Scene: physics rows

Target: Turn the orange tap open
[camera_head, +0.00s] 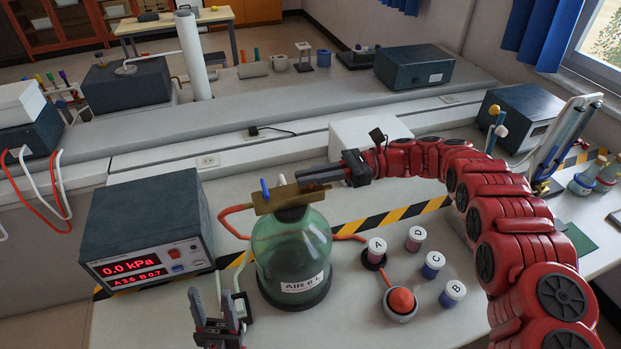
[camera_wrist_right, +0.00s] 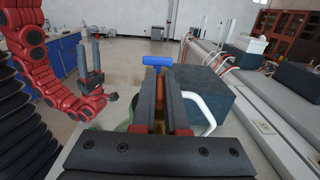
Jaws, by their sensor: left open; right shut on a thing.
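A green glass jar (camera_head: 290,250) labelled "AIR 6 L" stands on the bench. A brass block (camera_head: 278,200) sits on its top. A blue tap (camera_head: 265,188) stands up at the block's left end; its blue handle (camera_wrist_right: 158,61) also shows beyond my fingers in the wrist view. My right gripper (camera_head: 322,174) reaches in from the right at the block's right end. In the wrist view its fingers (camera_wrist_right: 165,95) are shut on an orange piece, the orange tap (camera_wrist_right: 166,112), mostly hidden between them. My left gripper (camera_head: 215,312) is open and empty, low in front of the meter.
A meter box (camera_head: 146,225) reading 0.0 kPa stands left of the jar. Orange hoses run from both sides of the block. Several small labelled pots (camera_head: 433,264) and an orange-topped bulb (camera_head: 400,302) stand to the right. A raised ledge runs behind.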

